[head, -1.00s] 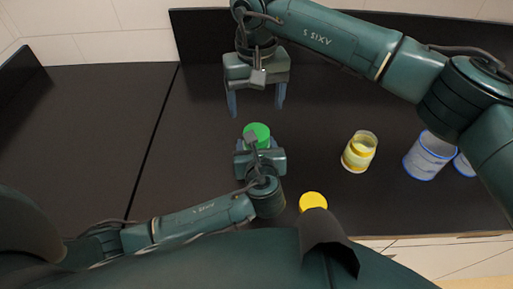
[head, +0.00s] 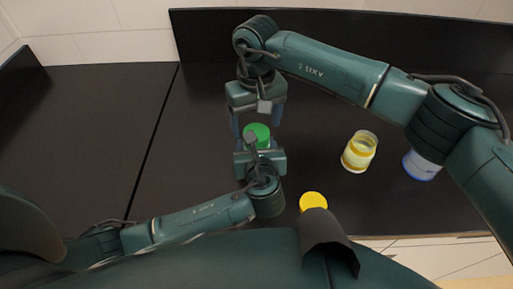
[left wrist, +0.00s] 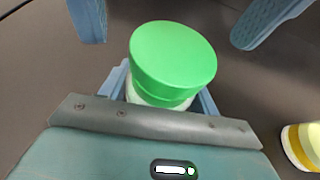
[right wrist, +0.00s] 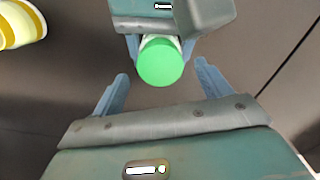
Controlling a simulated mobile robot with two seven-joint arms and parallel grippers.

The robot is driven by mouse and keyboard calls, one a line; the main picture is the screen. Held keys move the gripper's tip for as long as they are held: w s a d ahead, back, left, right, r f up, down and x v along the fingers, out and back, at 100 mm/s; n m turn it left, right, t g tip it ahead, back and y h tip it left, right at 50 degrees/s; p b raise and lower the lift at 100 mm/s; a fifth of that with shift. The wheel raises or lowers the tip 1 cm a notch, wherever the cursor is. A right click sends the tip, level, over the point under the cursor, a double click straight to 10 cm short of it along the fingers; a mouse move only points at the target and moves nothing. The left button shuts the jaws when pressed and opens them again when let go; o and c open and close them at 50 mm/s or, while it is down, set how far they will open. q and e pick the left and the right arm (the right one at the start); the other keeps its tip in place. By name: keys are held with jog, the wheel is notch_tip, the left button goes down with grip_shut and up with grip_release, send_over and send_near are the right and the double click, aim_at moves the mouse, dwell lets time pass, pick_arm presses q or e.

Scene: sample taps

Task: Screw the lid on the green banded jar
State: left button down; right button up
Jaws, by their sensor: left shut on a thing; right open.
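The green lid (head: 257,134) sits on top of a pale jar (left wrist: 150,97) in the left wrist view; the lid hides most of the jar and its band. My left gripper (head: 256,146) is shut on this jar from the near side. My right gripper (head: 259,128) is open, its fingers pointing toward the lid from the far side. In the right wrist view the green lid (right wrist: 160,62) lies ahead, between and slightly beyond the open fingertips. Whether the lid is threaded tight cannot be seen.
A yellow-banded open jar (head: 358,152) stands to the right. A yellow lid (head: 313,201) lies near the front edge. A blue-banded jar (head: 420,166) is partly hidden by my right arm. The black counter (head: 100,130) is clear at left.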

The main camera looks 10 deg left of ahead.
aim_at(245, 146)
jog(key=shift+f, duration=1.2)
jog(key=shift+c, duration=0.5)
jog(key=c, duration=0.9)
jog(key=m, duration=0.5)
jog(key=shift+c, duration=0.3)
jog(key=m, duration=0.4)
jog(key=shift+m, duration=0.4)
jog(key=o, duration=1.1)
